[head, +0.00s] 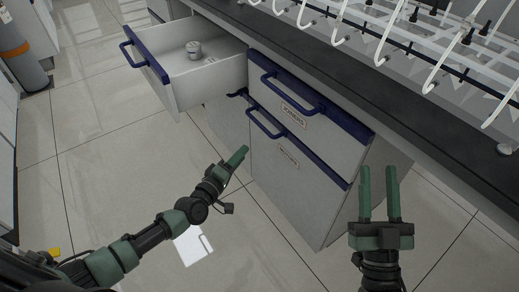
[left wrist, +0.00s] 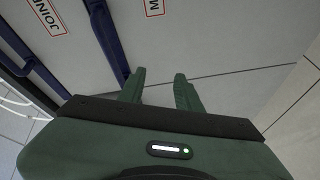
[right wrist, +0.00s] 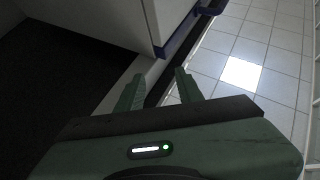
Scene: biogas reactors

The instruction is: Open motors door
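The motors door (head: 300,178) is the closed lower white front of the cabinet, with a blue top edge and a blue bar handle (head: 265,123). Its small label is hard to read in the head view; in the left wrist view a label (left wrist: 153,7) starts with M beside the blue handle (left wrist: 107,40). My left gripper (head: 240,157) is in front of the cabinet, below the handle in the picture. Its fingers (left wrist: 160,88) are apart and empty, close to the handle's end. My right gripper (head: 379,182) is open and empty, right of the cabinet.
Above the door is a closed drawer (head: 310,120) with a blue handle, labelled joiners. A drawer (head: 205,78) at the upper left stands open with a small cylinder (head: 193,49) inside. The dark countertop (head: 330,65) carries white racks.

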